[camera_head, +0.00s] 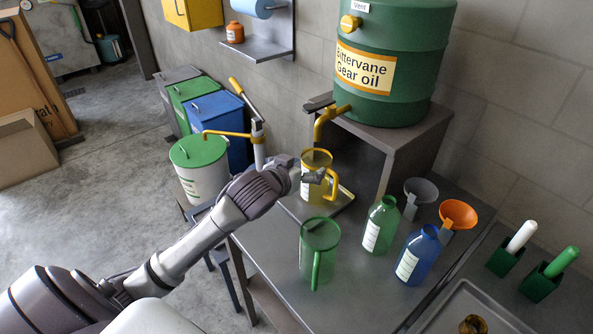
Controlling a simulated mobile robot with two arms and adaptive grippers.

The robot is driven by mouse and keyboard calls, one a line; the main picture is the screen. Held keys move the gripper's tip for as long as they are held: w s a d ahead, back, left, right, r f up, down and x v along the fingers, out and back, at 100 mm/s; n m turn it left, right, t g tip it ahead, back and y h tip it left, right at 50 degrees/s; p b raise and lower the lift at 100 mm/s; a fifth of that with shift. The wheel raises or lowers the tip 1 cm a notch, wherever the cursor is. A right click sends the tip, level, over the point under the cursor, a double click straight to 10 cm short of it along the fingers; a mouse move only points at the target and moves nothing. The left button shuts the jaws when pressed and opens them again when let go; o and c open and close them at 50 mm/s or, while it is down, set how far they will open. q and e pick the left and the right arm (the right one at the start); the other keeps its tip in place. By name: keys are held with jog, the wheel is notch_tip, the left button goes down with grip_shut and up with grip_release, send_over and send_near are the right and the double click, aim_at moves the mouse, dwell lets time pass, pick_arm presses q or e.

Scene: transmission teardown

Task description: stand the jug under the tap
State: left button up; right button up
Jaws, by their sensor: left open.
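A yellow see-through jug (318,162) stands upright on a small grey tray (342,207), below the yellow tap (322,122) of the green gear oil drum (396,35). Its handle points right. My left gripper (313,176) is open at the jug, with its fingers in front of the jug's side; I cannot tell whether they touch it. A green see-through jug (320,238) stands upright on the bench nearer to me, its handle towards me. My right gripper is out of view.
A green bottle (382,226) and a blue bottle (417,254) stand right of the green jug. Grey (420,190) and orange (458,213) funnels are behind them. The drum's stand (397,148) borders the tap area. Bench front left is clear.

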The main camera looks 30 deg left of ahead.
pick_arm(q)
jog(key=shift+v, duration=1.3)
